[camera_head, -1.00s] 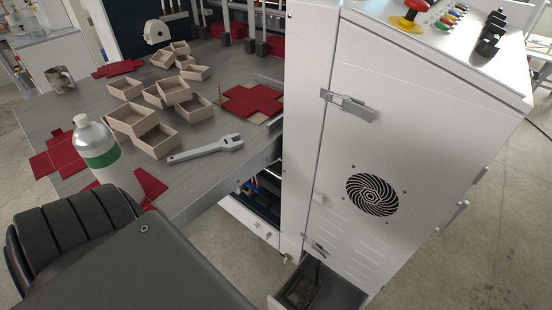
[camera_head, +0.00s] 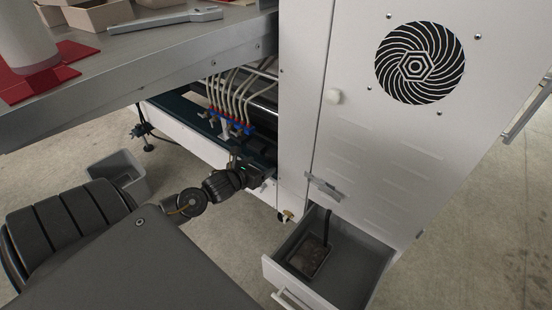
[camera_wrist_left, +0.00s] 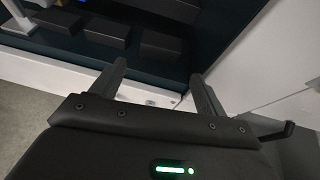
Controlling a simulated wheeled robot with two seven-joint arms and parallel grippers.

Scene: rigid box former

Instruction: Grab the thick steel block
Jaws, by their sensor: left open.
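My left gripper (camera_head: 262,170) is open and empty, low beside the machine's base under the table edge. In the left wrist view its two fingers (camera_wrist_left: 160,85) point toward a dark recess. Several dark rectangular blocks, one of them a wide block (camera_wrist_left: 165,44), lie in that recess beyond the fingertips, apart from them. I cannot tell which of these, if any, is the thick steel block. A dark, brownish rectangular object (camera_head: 308,256) lies in the open drawer at lower right, and I cannot tell what it is. My right gripper is not in view.
The grey drawer (camera_head: 355,238) stands open below the white cabinet (camera_head: 385,150). Pipes and a blue manifold (camera_head: 235,127) sit above the base. A grey bin (camera_head: 120,172) stands on the floor at left. The table (camera_head: 170,60) overhangs the upper left.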

